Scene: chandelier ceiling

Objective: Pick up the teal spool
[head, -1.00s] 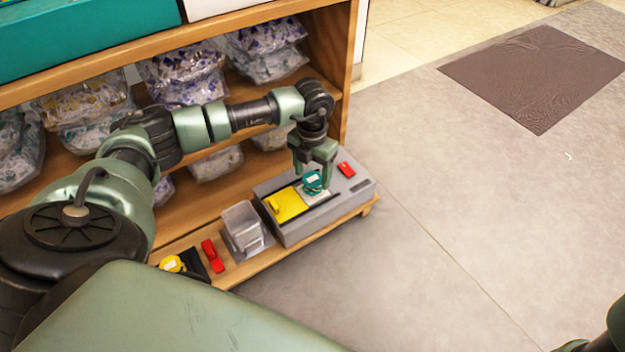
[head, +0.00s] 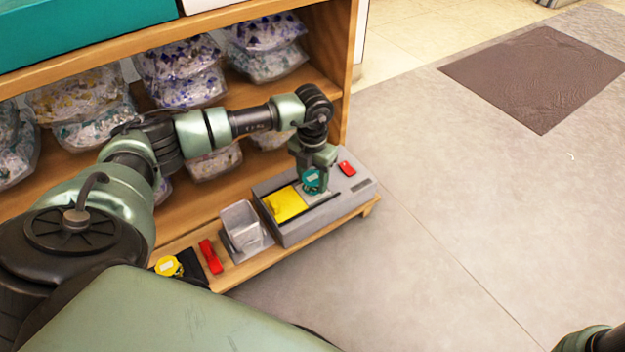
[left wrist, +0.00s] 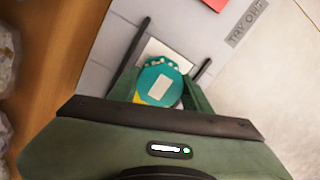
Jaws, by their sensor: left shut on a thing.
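The teal spool (head: 310,182) with a pale label is at the grey box on the low wooden shelf. My left gripper (head: 315,179) points down and is shut on the spool. In the left wrist view the round teal spool (left wrist: 148,84) sits between the two green fingers, its pale label facing the camera. A pale plate shows just behind it. I cannot tell whether the spool still touches the box. My right gripper is not in view; only a bit of that arm shows at the bottom right.
The grey box (head: 285,228) carries a yellow piece (head: 285,204) and a red piece (head: 346,168). Left of it are a clear bin (head: 240,225), another red item (head: 210,256) and a yellow round item (head: 167,266). Bagged goods fill the shelves behind. Open floor lies right.

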